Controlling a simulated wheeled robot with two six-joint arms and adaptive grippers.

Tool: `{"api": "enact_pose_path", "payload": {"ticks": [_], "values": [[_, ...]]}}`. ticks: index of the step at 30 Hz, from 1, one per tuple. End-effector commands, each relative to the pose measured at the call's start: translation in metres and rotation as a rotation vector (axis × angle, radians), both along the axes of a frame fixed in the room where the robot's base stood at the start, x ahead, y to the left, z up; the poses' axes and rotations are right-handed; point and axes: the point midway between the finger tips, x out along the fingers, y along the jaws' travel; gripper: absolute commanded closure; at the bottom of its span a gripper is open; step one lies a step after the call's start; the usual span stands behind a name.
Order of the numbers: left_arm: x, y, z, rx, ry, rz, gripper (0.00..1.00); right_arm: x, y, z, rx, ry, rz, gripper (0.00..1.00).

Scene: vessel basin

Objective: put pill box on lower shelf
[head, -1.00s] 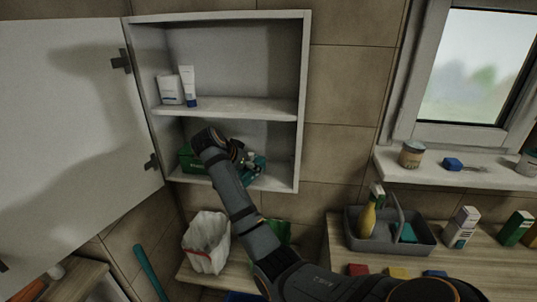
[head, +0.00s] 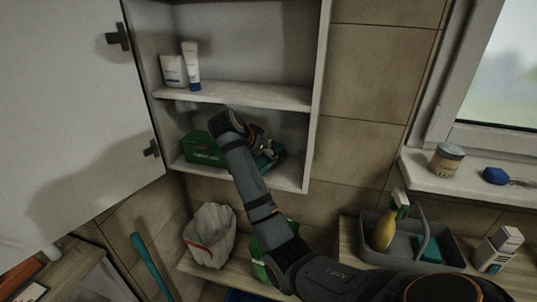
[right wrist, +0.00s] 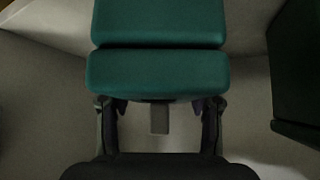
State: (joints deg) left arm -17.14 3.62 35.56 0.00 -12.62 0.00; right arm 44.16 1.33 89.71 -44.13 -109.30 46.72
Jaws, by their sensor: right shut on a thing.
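The teal pill box (head: 270,158) is inside the lower compartment of the open wall cabinet, partly hidden behind my right gripper (head: 262,147). In the right wrist view the pill box (right wrist: 158,72) fills the top middle, with a seam across it. My right gripper (right wrist: 160,108) is shut on it, one finger at each side. The lower shelf (head: 290,178) is just below the box; I cannot tell whether they touch. My left gripper is not in view.
A green first-aid box (head: 200,150) stands left of the pill box on the lower shelf. A white tube (head: 191,66) and a white container (head: 172,70) stand on the upper shelf (head: 240,94). The cabinet door (head: 70,110) is open at left.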

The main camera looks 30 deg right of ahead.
Motion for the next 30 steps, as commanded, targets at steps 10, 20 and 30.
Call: {"api": "enact_pose_path", "payload": {"ticks": [10,20,30], "values": [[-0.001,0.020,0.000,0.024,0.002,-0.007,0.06,0.000,0.000,-0.006,0.000,0.001,-0.001,0.27],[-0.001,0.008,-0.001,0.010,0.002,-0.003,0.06,0.000,0.000,-0.005,0.000,0.000,0.000,0.23],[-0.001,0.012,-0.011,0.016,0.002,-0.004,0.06,-0.011,0.039,0.038,0.005,-0.004,0.003,0.23]]}}
